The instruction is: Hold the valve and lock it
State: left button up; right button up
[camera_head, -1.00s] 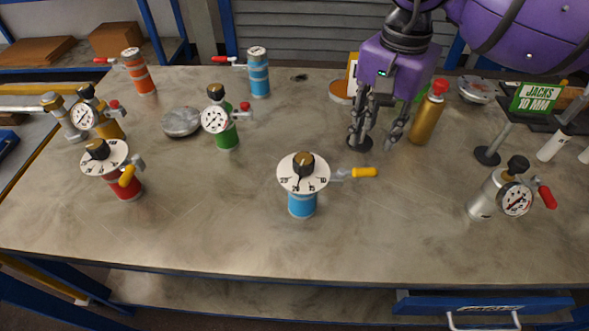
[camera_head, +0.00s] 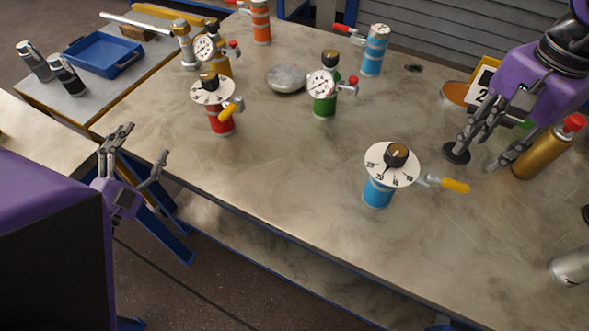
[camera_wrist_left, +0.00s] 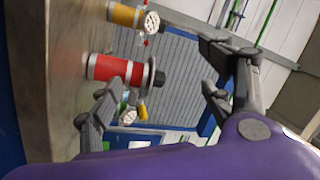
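Several flanged vessels with valves stand on the table. A red one (camera_head: 221,122) has a white dial, a black knob and a yellow-handled valve (camera_head: 232,108). A blue one (camera_head: 378,192) has a dial and a yellow-handled valve (camera_head: 453,185). A green one (camera_head: 325,104) has a gauge and a red handle. My left gripper (camera_head: 142,142) is open and empty, left of the red vessel and off the table's edge. In the left wrist view the red vessel (camera_wrist_left: 112,68) appears sideways beyond the open fingers. My right gripper (camera_head: 484,150) is open beside a gold bottle (camera_head: 545,150).
An orange vessel (camera_head: 261,22), another blue vessel (camera_head: 374,52) and a yellow vessel (camera_head: 215,62) stand farther back. A grey round lid (camera_head: 286,78) lies among them. A side table holds a blue tray (camera_head: 103,55). The front middle of the main table is clear.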

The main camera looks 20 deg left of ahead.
pick_arm(q)
jog(key=w+d+r+m+g+h, duration=0.2)
jog(key=w+d+m+h, duration=0.3)
jog(key=d+m, duration=0.45)
jog(key=w+d+r+m+g+h, duration=0.2)
jog(key=d+m+h, duration=0.55)
jog(key=d, duration=0.25)
jog(key=w+d+r+m+g+h, duration=0.1)
jog(key=w+d+r+m+h, duration=0.25)
jog(key=d+m+h, duration=0.4)
jog(key=m+g+y, duration=0.1)
jog(key=m+g, duration=0.6)
jog(key=m, duration=0.7)
send_near(368, 182)
jog(key=x, duration=0.5)
jog(key=shift+r, duration=0.25)
jog(key=shift+d+f, duration=0.1)
jog(key=shift+d, duration=0.3)
jog(key=shift+x, duration=3.65)
jog(key=shift+f, duration=0.1)
grip_shut()
